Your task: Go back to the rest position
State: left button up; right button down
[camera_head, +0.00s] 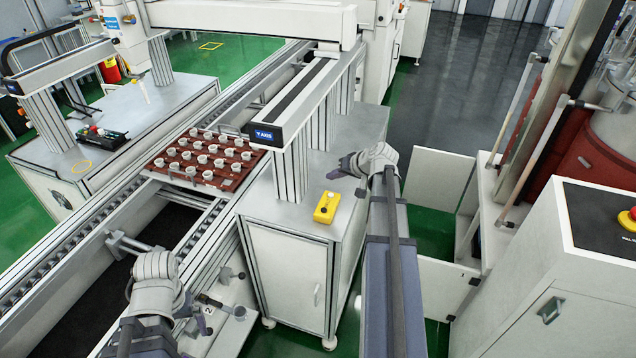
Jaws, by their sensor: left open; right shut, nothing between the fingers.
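My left gripper (157,285) is at the lower left, above the near part of the conveyor. Its wrist hides most of it; dark parts show on both sides, and it is open. I see nothing held in it. My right gripper (343,168) is near the middle, over the right side of the grey cabinet top, pointing left. It is shut and empty, apart from the yellow button box (327,207) below it in the picture.
A red-brown tray (153,165) with several small white pots sits on the conveyor (60,247). The Y-axis gantry rail (297,97) stands left of my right gripper. A white cabinet (555,275) with a red emergency button (628,218) is at the right. Green floor shows between the cabinets.

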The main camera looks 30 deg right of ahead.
jog(key=s+a+f+n+g+y, duration=0.1)
jog(key=s+a+f+n+g, duration=0.15)
jog(key=a, duration=0.95)
jog(key=s+a+f+n+g, duration=0.1)
jog(key=a+f+n+g, duration=0.15)
jog(key=a, duration=0.95)
jog(key=s+a+f+n+g+h, duration=0.1)
jog(key=s+a+n+g+h, duration=0.3)
jog(key=s+a, duration=1.2)
jog(key=shift+a+f+n+h, duration=0.3)
jog(key=shift+a+n, duration=0.2)
jog(key=shift+a, duration=0.65)
